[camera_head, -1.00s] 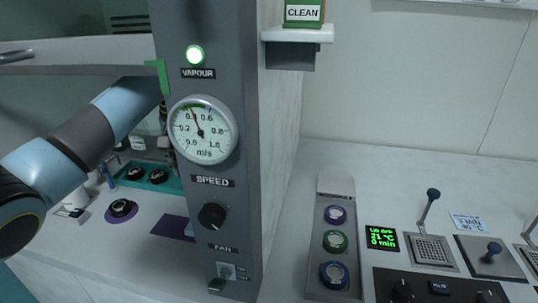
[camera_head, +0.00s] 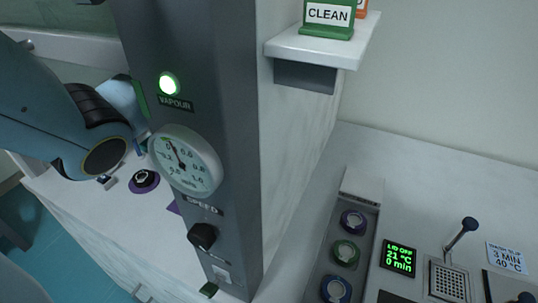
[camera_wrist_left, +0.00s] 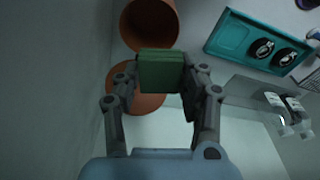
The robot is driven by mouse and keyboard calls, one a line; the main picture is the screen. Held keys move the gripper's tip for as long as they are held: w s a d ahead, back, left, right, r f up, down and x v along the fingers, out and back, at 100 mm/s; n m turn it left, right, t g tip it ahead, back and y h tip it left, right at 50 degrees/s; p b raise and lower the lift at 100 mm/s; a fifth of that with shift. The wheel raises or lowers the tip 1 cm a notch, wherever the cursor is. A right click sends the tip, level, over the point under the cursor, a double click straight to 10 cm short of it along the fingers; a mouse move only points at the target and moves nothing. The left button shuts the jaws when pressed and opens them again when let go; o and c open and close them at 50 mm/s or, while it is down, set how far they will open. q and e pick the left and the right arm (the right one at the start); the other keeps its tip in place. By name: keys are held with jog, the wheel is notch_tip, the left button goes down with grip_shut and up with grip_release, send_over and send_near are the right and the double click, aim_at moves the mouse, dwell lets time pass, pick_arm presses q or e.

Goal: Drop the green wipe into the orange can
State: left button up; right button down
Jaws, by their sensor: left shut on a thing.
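My left gripper (camera_wrist_left: 160,80) shows in the left wrist view, shut on the green wipe (camera_wrist_left: 160,70), a folded square pad between its fingertips. The orange can (camera_wrist_left: 148,20) appears beyond the wipe, with a round dark opening near the top edge. A second orange round part (camera_wrist_left: 148,104) shows below, partly hidden by the wipe; I cannot tell whether it is a lid. The wipe overlaps both in the picture, and I cannot tell its height above them. In the head view my left gripper is hidden behind the grey column. My right gripper is not in view.
The grey column (camera_head: 195,90) with a speed gauge (camera_head: 186,161) stands beside my left arm. In the wrist view a teal tray (camera_wrist_left: 232,38) with black round items lies right of the can, and clear containers (camera_wrist_left: 275,105) lower right. A wall runs along the left.

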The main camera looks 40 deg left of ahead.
pick_arm(q)
notch_tip(320, 180, down, 4)
jog(key=shift+r+b, duration=0.15)
jog(key=shift+b, duration=0.7)
jog(key=shift+f, duration=0.5)
jog(key=o, duration=0.9)
jog(key=shift+r, duration=0.1)
jog(key=r, duration=0.7)
jog(key=shift+s+d+r, duration=0.15)
jog(key=shift+s+d, duration=0.1)
jog(key=shift+s, duration=0.15)
